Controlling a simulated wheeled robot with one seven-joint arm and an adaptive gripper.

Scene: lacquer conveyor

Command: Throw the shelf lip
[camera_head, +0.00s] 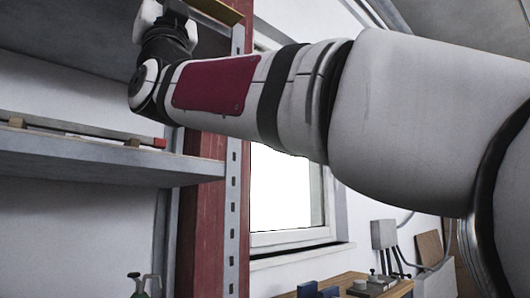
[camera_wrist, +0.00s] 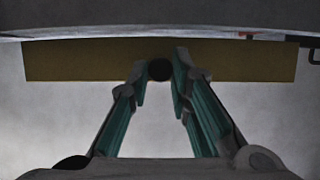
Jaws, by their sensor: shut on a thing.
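In the wrist view, a long tan board (camera_wrist: 240,62) runs across the picture below a grey shelf edge (camera_wrist: 100,28); it looks like the shelf lip. A dark round knob (camera_wrist: 159,69) stands in front of the board's middle. My gripper (camera_wrist: 160,84) has its two teal-padded fingers on either side of this knob and is shut on it. In the head view, my arm reaches up to the left under the upper shelf (camera_head: 75,38). A tan strip (camera_head: 222,11) shows beside the wrist there. The fingertips are hidden in the head view.
A lower grey shelf (camera_head: 100,163) holds a long bar (camera_head: 85,131) with a red end. A red upright post (camera_head: 208,225) with a slotted metal strip stands right of the shelves. A window (camera_head: 285,190) and a wooden bench (camera_head: 345,284) are farther right.

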